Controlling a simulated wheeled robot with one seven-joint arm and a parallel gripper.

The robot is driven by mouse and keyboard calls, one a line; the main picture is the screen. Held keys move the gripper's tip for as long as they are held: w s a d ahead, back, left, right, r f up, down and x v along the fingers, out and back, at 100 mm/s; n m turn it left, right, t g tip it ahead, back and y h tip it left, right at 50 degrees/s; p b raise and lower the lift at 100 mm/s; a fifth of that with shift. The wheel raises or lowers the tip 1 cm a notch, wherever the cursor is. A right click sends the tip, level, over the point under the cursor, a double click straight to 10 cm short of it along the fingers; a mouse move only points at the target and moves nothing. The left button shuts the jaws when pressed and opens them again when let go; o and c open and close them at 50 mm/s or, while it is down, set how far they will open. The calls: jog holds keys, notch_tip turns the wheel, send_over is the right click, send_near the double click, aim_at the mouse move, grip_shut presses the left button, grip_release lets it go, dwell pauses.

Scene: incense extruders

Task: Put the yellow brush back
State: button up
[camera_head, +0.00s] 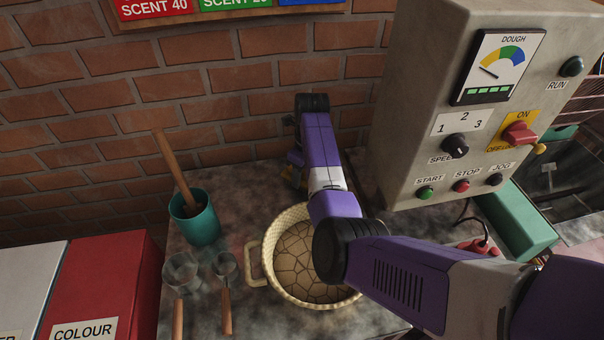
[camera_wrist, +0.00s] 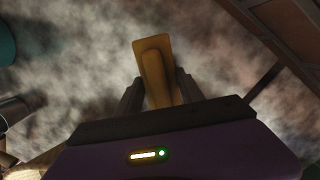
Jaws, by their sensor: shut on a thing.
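In the wrist view the yellow brush (camera_wrist: 154,62) sits between the two fingers of my gripper (camera_wrist: 158,90), which is shut on it. In the head view my arm reaches over the round basket to the back of the worktop, near the brick wall. There a little yellow of the brush (camera_head: 288,172) shows beside my gripper (camera_head: 296,165), low over the worktop. My arm hides most of it. I cannot tell whether the brush touches the worktop.
A teal cup (camera_head: 196,222) with a wooden handle in it stands left. Two scoops (camera_head: 225,265) lie before it. A cream basket (camera_head: 268,262) of cracked brown dough is under my arm. A grey control box (camera_head: 420,120) stands right. Bare worktop (camera_head: 235,190) lies between cup and arm.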

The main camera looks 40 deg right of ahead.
jog(key=shift+f, duration=0.15)
jog(key=o, duration=1.5)
jog(key=shift+c, duration=0.2)
jog(key=r, duration=0.4)
jog(key=s+r, duration=0.1)
jog(key=r, duration=0.3)
jog(key=r+b, duration=0.1)
jog(key=r, duration=0.3)
jog(key=shift+s+d+r, duration=0.1)
jog(key=shift+s, duration=0.05)
